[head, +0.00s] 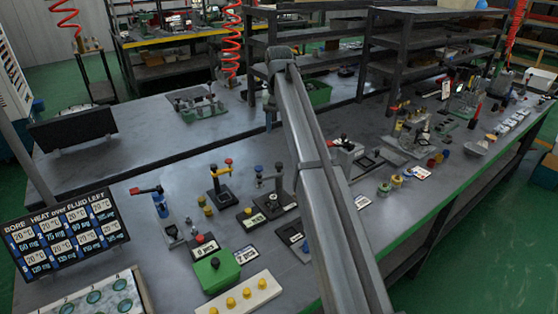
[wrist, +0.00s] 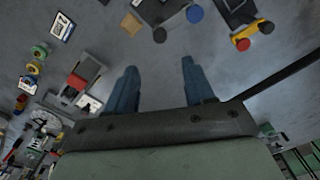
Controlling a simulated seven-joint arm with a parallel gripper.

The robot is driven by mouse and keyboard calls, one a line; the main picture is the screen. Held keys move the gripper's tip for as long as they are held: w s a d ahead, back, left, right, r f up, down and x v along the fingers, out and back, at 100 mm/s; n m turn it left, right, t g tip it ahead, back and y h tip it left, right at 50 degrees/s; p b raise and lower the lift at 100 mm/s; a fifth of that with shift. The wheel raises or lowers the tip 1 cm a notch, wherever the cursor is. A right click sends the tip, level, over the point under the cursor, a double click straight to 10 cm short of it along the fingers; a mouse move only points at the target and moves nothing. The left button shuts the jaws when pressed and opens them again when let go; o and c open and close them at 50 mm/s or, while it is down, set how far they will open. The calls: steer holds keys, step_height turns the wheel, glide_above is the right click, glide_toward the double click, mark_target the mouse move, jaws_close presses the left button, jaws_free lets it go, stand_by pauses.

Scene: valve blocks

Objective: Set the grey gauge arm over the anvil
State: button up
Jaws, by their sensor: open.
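My gripper (wrist: 158,66) is open and empty in the wrist view, its two blue-grey fingers apart above bare bench. In the head view my arm crosses the middle and the fingers cannot be made out. A grey metal fixture (head: 410,138) stands on the bench right of my arm. A pale round dial-like part (wrist: 45,121) shows at the left of the wrist view. I cannot tell for certain which part is the grey gauge arm or which is the anvil. No gauge part is between my fingers.
A valve block with red and yellow ends (head: 221,183) stands left of my arm. A green box (head: 217,270) and a white strip with yellow knobs (head: 240,297) lie in front. A display panel (head: 65,238) stands at left. Small coloured parts (head: 397,181) lie at right.

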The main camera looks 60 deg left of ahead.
mark_target(279, 164)
step_height(279, 164, down, 13)
steer(key=shift+f, duration=0.1)
stand_by(0.5)
steer(key=shift+c, duration=0.4)
jaws_close()
